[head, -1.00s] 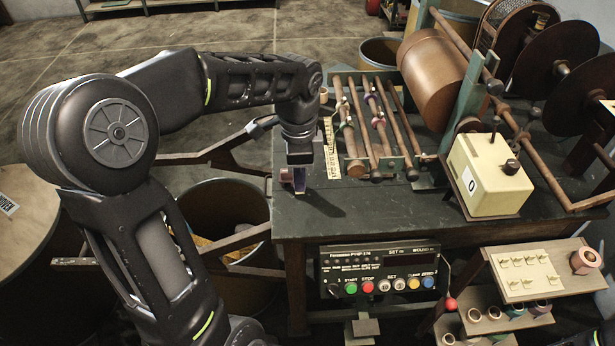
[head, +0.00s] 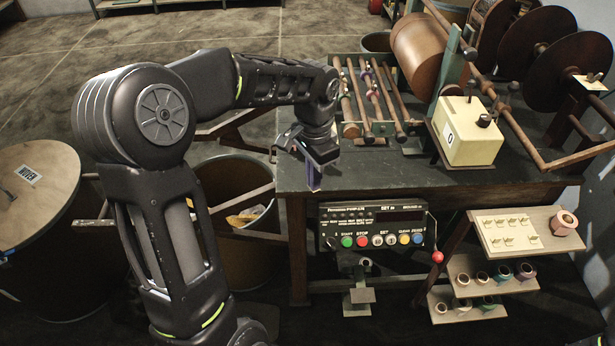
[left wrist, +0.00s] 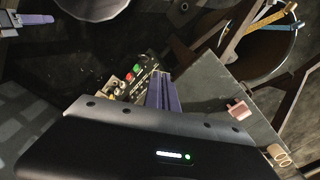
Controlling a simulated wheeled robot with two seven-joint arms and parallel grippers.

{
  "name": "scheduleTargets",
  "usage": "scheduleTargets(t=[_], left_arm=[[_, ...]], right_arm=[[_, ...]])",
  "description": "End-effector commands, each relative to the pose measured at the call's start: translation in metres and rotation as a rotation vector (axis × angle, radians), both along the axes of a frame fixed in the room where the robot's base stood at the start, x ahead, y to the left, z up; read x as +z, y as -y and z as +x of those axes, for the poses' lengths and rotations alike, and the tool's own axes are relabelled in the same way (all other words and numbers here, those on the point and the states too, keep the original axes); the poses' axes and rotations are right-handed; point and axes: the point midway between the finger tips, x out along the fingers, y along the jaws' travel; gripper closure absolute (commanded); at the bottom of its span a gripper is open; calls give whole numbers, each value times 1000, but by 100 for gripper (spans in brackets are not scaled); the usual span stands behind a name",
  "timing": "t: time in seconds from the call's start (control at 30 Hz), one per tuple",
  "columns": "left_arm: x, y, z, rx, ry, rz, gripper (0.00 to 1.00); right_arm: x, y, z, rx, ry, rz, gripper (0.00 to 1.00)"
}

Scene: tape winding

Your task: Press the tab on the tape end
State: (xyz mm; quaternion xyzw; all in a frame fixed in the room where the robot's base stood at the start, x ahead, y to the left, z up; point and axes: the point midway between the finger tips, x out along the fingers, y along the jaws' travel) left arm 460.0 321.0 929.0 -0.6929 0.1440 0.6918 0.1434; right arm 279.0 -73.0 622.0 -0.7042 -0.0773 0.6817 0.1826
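My left gripper (head: 313,186) points down at the left front corner of the dark worktable (head: 400,180). Its purple fingers (left wrist: 161,92) lie side by side in the left wrist view, with no gap or held object visible. A small pink piece (left wrist: 238,108) sits on a grey surface to their right, apart from them. Several small tabs (head: 511,229) lie on a cream board (head: 490,245) at the right, far from the gripper. I cannot make out the tape end. A purple-fingered part at the left wrist view's top left looks like my right gripper (left wrist: 36,19); its opening is unclear.
A control panel (head: 372,228) with coloured buttons hangs under the table's front edge. A roller frame (head: 372,100) and a cream counter box (head: 466,131) stand on the table. A bin (head: 238,185) is left of it. Small rolls (head: 482,280) fill shelves below the board.

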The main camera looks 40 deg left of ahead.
Motion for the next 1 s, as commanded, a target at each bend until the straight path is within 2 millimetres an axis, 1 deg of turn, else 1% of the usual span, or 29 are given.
scheduleTargets(t=[0.17, 0.27, 0.37, 0.43, 0.5, 0.6, 0.7, 0.8, 1.0], left_arm=[[-24, 9, 16, 158, -5, 1, 100], [-45, 20, 26, 263, -7, 2, 100], [-80, 41, 37, 369, -10, 6, 100], [-106, 59, 40, 420, -9, 7, 100], [-128, 77, 40, 443, -8, 7, 100], [-152, 99, 36, 442, -5, 6, 100], [-167, 114, 31, 426, -2, 3, 100], [-174, 121, 28, 414, -2, 2, 100], [-176, 123, 27, 410, 0, 1, 100]], right_arm=[[0, 0, 0, 0, 0, 0, 64], [0, 0, 0, 0, 0, 0, 64], [0, 0, 0, 0, -1, 0, 64], [0, 0, 0, 0, -1, 0, 64], [0, 0, 0, 0, 0, 0, 64], [0, 0, 0, -1, 0, 0, 64], [0, 0, 0, 0, 0, 0, 64], [0, 0, 0, 0, -1, 0, 64], [0, 0, 0, 0, 0, 0, 64]])
